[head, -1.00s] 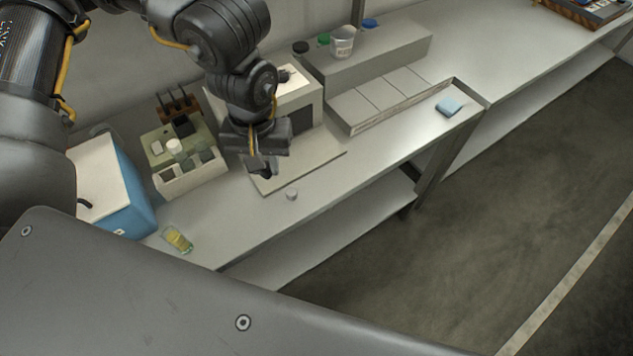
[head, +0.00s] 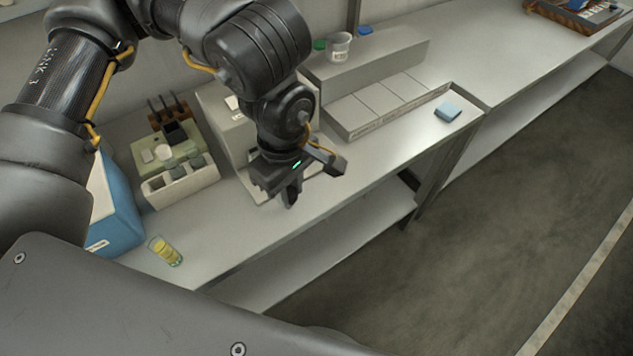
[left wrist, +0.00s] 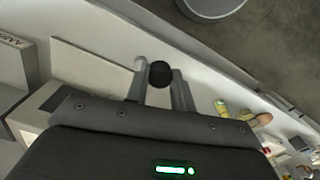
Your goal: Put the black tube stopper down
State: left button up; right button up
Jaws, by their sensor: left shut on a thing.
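The black tube stopper (left wrist: 160,74) shows as a dark round thing between the two fingers of my left gripper in the left wrist view. My left gripper (left wrist: 159,90) is shut on it. In the head view my left gripper (head: 308,182) hangs over the front part of the bench (head: 225,235), and the stopper cannot be made out there. The height of the stopper above the bench is hard to tell. My right gripper is in neither view.
A vial with yellow contents (head: 165,251) lies near the front edge. A grey stepped shelf (head: 375,105) holds a clear beaker (head: 338,46). A blue pad (head: 448,112) lies to the right.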

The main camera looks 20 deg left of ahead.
pick_arm(q)
jog(key=w+f, duration=0.2)
jog(key=w, duration=0.1)
jog(key=w+d+f+p, duration=0.1)
jog(key=w+f, duration=0.2)
jog(key=w+f+p, duration=0.1)
jog(key=w+f, duration=0.1)
jog(key=w, duration=0.2)
jog(key=shift+d+f, duration=0.2)
jog(key=shift+d, duration=0.1)
jog(key=shift+w+f+p, duration=0.3)
jog(key=shift+w+f, duration=0.15)
jog(key=shift+w+f+p, duration=0.15)
jog(key=shift+f+p, duration=0.25)
jog(key=shift+f, duration=0.5)
jog(key=shift+w+f+p, duration=0.1)
jog(key=shift+f+p, duration=0.3)
jog(key=shift+f, duration=0.45)
jog(key=shift+d, duration=0.1)
jog(key=shift+f, duration=0.2)
jog(key=o, duration=1)
jog(key=shift+c, duration=0.2)
